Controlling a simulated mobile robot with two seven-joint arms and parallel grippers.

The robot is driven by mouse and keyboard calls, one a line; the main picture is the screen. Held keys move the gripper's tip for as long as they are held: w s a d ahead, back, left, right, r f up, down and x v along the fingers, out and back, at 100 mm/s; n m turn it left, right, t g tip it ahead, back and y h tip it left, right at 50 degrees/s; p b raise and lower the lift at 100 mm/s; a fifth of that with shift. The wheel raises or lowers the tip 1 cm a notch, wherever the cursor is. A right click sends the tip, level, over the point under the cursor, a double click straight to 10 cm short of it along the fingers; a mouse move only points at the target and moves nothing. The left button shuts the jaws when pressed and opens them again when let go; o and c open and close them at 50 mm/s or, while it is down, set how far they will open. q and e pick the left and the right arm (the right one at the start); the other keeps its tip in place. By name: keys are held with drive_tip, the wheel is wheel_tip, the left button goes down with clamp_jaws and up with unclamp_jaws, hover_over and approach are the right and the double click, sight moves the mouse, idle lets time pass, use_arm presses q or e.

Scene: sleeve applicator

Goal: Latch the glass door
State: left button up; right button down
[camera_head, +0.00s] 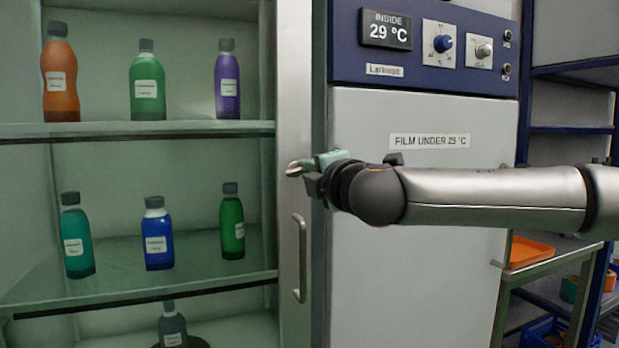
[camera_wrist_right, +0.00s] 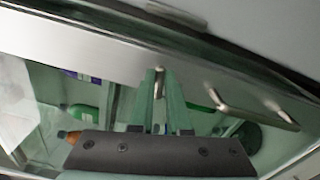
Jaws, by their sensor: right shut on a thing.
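The glass door's metal frame (camera_head: 295,110) stands upright beside the cabinet's grey panel. Its glass covers the shelves of bottles. I cannot tell whether the door is fully flush. A small metal latch lever (camera_head: 294,169) sits on the frame at mid height, above the door handle (camera_head: 301,258). My right gripper (camera_head: 318,163) reaches in from the right, with its green fingers at the lever. In the right wrist view the fingers are shut on the latch lever (camera_wrist_right: 158,82), and the handle (camera_wrist_right: 252,112) is to their right. The lever's base is partly hidden. My left gripper is out of view.
The control panel (camera_head: 430,45) is above the grey panel and reads 29 °C. Several bottles stand on the glass shelves (camera_head: 140,130). A cart with an orange tray (camera_head: 528,251) and a blue rack (camera_head: 570,130) are at the right.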

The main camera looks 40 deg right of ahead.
drive_tip(key=shift+f+m+b, duration=0.2)
drive_tip(key=shift+m+b, duration=0.25)
drive_tip(key=shift+m, duration=0.75)
drive_tip(key=c, duration=0.9)
unclamp_jaws()
drive_tip(key=shift+s, duration=0.1)
drive_tip(key=v, duration=1.2)
drive_tip(key=shift+s, duration=0.2)
